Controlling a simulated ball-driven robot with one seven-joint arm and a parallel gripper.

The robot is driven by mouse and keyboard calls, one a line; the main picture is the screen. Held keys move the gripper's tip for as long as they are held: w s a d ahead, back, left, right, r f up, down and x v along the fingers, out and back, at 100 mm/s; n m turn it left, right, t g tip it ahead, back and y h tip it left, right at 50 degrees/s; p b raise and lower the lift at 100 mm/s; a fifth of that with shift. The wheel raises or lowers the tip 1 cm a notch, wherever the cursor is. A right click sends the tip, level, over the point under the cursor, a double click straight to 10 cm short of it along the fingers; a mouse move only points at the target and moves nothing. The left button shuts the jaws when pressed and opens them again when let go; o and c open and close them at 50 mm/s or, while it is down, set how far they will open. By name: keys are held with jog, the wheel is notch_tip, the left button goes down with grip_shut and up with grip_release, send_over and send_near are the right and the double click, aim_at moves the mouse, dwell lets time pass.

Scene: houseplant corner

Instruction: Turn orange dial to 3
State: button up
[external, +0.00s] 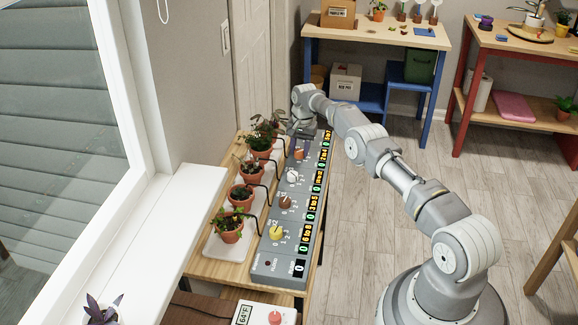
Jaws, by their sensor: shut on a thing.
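A long grey control panel (290,215) lies along the table, with a row of coloured dials. An orange dial (299,154) shows toward the far end, just on the near side of my gripper. A white dial (292,177), a brown dial (286,201) and a yellow dial (276,232) follow toward the near end. My gripper (301,134) points down at the panel's far end, shut on what seems to be the far-end dial. My gripper hides that dial, so its colour cannot be told. The pointer settings are too small to read.
Potted plants (229,229) stand on a white tray (230,252) left of the panel, with thin black tubes between. A white box with a red dial (275,318) sits at the near end. A blue-legged bench (375,35) stands behind.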

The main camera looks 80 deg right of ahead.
aim_at(301, 151)
jog(key=o, duration=1)
jog(key=shift+o, duration=0.2)
jog(key=r+p, duration=0.1)
jog(key=r, duration=0.1)
jog(key=r+p, duration=0.1)
jog(key=r, duration=0.2)
jog(key=r+p, duration=0.1)
jog(key=r, duration=0.2)
jog(key=shift+s, duration=0.25)
jog(key=shift+f, duration=0.1)
